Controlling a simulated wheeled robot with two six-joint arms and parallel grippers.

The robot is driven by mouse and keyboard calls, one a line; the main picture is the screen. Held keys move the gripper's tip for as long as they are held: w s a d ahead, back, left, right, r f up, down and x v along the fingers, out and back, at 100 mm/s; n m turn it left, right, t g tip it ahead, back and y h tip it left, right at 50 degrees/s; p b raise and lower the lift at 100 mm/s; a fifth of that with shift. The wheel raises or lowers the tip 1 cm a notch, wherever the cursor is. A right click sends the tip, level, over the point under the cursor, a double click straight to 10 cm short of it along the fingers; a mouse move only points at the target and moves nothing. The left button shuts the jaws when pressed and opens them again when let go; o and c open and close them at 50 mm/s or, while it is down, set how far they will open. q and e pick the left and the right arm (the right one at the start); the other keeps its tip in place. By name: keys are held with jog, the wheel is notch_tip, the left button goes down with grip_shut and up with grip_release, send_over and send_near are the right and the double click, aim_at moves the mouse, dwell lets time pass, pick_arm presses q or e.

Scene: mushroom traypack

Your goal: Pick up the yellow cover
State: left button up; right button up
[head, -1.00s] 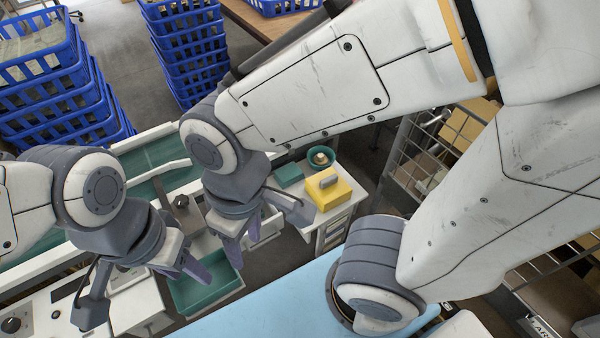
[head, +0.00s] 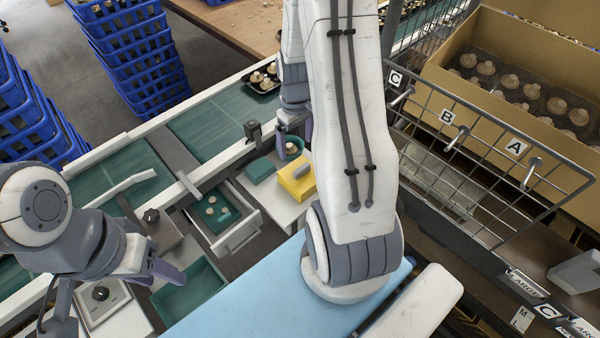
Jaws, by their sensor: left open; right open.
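The yellow cover (head: 296,187), a yellow block with a grey handle on top, sits on a small white table (head: 268,207) near the middle of the head view. My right arm passes just to its right and hides part of that area. My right gripper (head: 294,137) is open, beyond the yellow cover, with its purple fingers over or around a green bowl (head: 291,158); contact cannot be told. My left gripper (head: 165,272) is at the lower left, open and away from the cover.
A green box (head: 260,170) lies left of the cover. An open drawer (head: 244,232) holds several mushrooms. A black tray (head: 268,91) with mushrooms is on the conveyor. A wire rack (head: 470,180) and cardboard box (head: 440,70) stand right. Blue crates are stacked left.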

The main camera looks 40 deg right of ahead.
send_over(302, 167)
notch_tip(302, 167, down, 5)
jog(key=shift+w+a+r, duration=0.1)
jog(key=shift+w+a, duration=0.05)
jog(key=shift+s+f+p, duration=0.2)
jog(key=shift+f+p, duration=0.25)
jog(key=shift+f, duration=2.7)
jog(key=c, duration=1.4)
jog(key=shift+c, duration=0.7)
jog(key=shift+r, duration=0.15)
